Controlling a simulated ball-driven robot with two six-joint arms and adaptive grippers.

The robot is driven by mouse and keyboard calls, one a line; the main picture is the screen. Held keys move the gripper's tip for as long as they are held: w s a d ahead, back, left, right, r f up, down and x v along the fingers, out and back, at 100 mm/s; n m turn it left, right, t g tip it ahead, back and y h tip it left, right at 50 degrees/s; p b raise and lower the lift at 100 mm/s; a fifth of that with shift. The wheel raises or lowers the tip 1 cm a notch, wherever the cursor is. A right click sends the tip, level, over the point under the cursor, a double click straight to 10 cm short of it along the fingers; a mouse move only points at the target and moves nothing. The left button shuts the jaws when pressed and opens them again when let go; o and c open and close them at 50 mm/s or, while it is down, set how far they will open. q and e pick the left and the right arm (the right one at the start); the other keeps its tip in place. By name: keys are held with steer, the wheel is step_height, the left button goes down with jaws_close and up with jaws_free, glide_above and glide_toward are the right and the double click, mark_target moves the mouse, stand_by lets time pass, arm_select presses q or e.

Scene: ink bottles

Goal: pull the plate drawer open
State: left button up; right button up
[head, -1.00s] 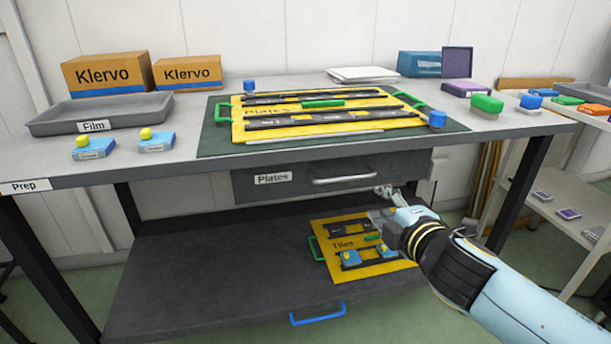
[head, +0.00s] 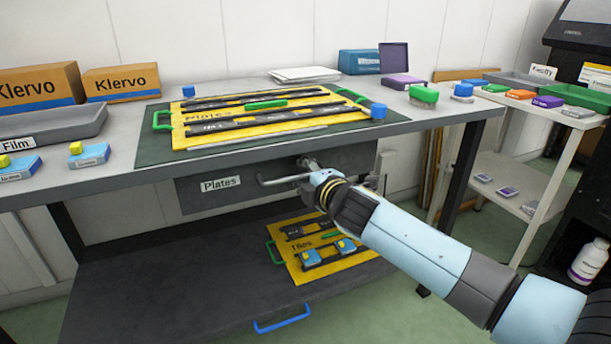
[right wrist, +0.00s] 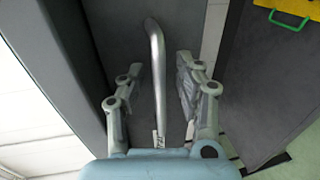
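The plate drawer (head: 245,188) is a dark grey front labelled "Plates" under the table top, and it looks closed. Its pale metal bar handle (head: 275,181) runs along the front, its right end hidden by my right gripper (head: 308,164). In the right wrist view the handle (right wrist: 157,60) lies between the two fingers of the open gripper (right wrist: 160,75), with a gap on each side. I cannot tell whether the fingers reach past the bar. My left gripper is not in view.
Above the drawer, a yellow plate board (head: 265,138) lies on a green mat (head: 155,147). A lower shelf (head: 170,275) holds a yellow tiles board (head: 318,273) and has a blue handle (head: 283,320). A white side shelf (head: 515,172) stands to the right.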

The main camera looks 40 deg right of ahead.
jaws_close()
stand_by(0.6)
